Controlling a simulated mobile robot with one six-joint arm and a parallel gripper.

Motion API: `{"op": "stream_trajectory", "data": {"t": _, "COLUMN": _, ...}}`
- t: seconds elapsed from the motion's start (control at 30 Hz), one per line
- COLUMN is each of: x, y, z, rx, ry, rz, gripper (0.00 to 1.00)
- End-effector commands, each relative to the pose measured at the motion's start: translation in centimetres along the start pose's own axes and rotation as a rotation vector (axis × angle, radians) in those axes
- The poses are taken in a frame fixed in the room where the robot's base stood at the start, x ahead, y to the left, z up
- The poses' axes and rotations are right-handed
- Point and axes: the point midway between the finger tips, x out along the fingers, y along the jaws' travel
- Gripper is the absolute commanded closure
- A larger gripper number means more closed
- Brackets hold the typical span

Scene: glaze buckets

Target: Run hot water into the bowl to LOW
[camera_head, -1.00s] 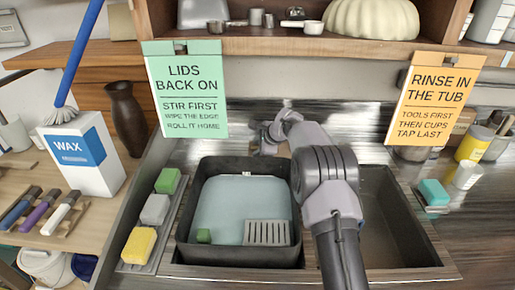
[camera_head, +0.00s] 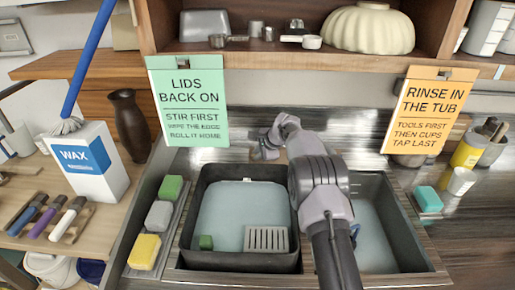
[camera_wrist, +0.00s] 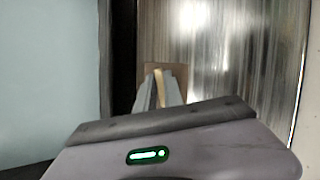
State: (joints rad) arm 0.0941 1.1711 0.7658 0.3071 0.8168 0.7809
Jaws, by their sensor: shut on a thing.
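The right sink bowl (camera_head: 402,222) is a dark rectangular basin with pale blue water (camera_head: 374,240) in its bottom. My arm covers its left side, so the level there is hidden, and no level mark can be made out. My gripper (camera_wrist: 160,90) reaches to the back of the sink, where it shows small in the head view (camera_head: 266,146). In the wrist view its fingers are close together on a thin tan piece, which looks like a tap handle (camera_wrist: 158,76). The tap's spout and any stream cannot be made out.
A dark tub (camera_head: 190,236) with pale water, a grate (camera_head: 266,239) and a green block (camera_head: 206,242) sits left of the bowl. Sponges (camera_head: 158,215) lie farther left. Signs (camera_head: 187,100) (camera_head: 430,108) hang from the shelf above. A teal block (camera_head: 428,199) is on the right counter.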

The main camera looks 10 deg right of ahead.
Motion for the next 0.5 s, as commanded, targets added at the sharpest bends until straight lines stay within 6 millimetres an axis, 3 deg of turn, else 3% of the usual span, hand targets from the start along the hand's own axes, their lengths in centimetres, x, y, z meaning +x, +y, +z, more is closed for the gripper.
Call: {"op": "stream_trajectory", "data": {"t": 0.5, "x": -0.09, "y": 0.00, "z": 0.05, "rx": -0.248, "ry": 0.000, "rz": 0.102, "gripper": 1.00}}
